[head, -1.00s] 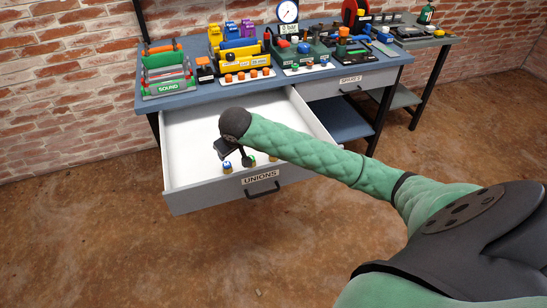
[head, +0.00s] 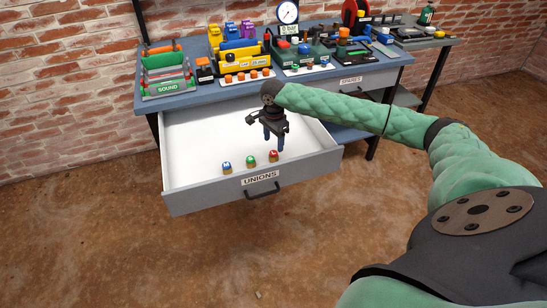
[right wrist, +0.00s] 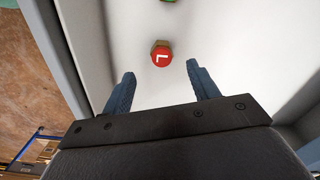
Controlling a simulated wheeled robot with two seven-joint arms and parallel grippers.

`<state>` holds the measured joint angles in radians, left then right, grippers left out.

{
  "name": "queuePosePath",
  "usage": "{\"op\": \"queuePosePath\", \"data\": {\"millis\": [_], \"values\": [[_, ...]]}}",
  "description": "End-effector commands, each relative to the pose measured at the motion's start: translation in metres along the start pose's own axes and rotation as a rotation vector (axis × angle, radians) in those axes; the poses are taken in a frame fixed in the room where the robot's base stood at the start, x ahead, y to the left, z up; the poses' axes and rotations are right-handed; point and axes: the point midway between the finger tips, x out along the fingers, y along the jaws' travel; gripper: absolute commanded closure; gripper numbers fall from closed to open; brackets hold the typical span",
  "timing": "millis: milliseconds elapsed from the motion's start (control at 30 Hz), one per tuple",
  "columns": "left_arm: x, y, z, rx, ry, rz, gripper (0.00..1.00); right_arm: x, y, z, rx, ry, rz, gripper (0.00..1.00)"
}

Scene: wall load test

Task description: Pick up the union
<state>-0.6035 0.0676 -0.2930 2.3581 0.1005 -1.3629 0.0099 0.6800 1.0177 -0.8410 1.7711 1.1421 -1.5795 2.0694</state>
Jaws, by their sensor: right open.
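Three small unions with brass-coloured bases stand in a row in the open white drawer labelled UNIONS (head: 190,135). They are a blue-topped one marked M (head: 227,167), a green-topped one (head: 251,161) and a red-topped one (head: 273,155). My right gripper (head: 273,146) is open and points down above the drawer, close to the red union. In the right wrist view the red union, marked L (right wrist: 160,55), lies ahead of and between the two open fingers (right wrist: 160,82), apart from them. The green union (right wrist: 170,1) shows only at the top edge. My left gripper is not in view.
The blue bench (head: 190,100) above the drawer carries a SOUND rack (head: 168,85), several coloured fittings and a dial gauge (head: 288,12). A closed SPARES drawer (head: 370,80) is to the right. The drawer's white floor is otherwise bare.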

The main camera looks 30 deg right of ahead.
Motion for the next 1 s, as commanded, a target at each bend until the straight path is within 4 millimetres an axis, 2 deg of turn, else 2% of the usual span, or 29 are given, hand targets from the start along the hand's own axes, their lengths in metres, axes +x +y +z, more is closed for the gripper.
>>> {"op": "queuePosePath", "data": {"millis": [367, 700, 1000], "values": [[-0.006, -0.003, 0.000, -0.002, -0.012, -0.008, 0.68, 0.031, -0.001, -0.002, 0.011, -0.001, 0.001, 0.40], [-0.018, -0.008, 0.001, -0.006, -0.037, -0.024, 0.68, 0.072, -0.003, -0.002, 0.009, 0.000, 0.001, 0.40], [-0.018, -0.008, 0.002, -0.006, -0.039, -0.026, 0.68, 0.076, -0.003, -0.002, 0.009, 0.000, 0.000, 0.40]]}}
